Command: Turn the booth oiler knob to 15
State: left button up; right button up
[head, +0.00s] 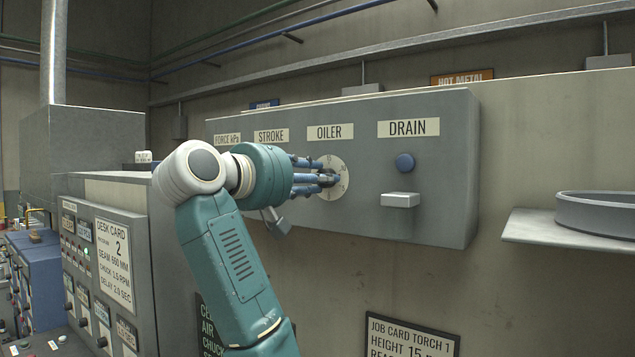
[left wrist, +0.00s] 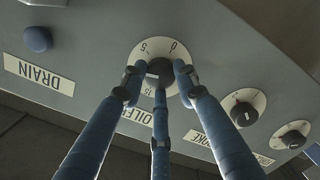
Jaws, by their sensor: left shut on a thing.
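The oiler dial (head: 344,167) is a pale round plate under the OILER label (head: 330,132) on the grey booth panel. My left gripper (head: 331,178) reaches it from the left, its blue fingers covering part of the dial. In the left wrist view, which is upside down, the dark oiler knob (left wrist: 161,68) sits between the three fingertips of my left gripper (left wrist: 158,76), which is shut on it. The dial (left wrist: 143,52) shows 0, 5 and 15 there. A pale mark shows at the knob's left side; I cannot tell its exact reading. My right gripper is not in view.
Right of the dial are a blue DRAIN button (head: 405,163) and a pale block (head: 400,200) jutting out below it. Two more dark knobs (left wrist: 244,113) (left wrist: 292,139) show in the left wrist view. A shelf (head: 560,232) juts from the wall at right.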

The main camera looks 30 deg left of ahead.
pick_arm(q)
jog(key=shift+a+f+n+h+b, duration=0.15)
jog(key=shift+n+b, duration=0.4)
jog(key=shift+n, duration=3.15)
jog(key=shift+d+n+h+b, duration=0.15)
jog(key=shift+n+b, duration=0.35)
jog(key=shift+n, duration=3.2)
jog(key=shift+a+f, duration=0.1)
jog(key=o, duration=1.2)
jog(key=shift+c, duration=0.2)
jog(key=s+a, duration=0.1)
jog(key=s, duration=0.6)
jog(key=shift+s+a, duration=0.15)
jog(key=shift+a, duration=0.2)
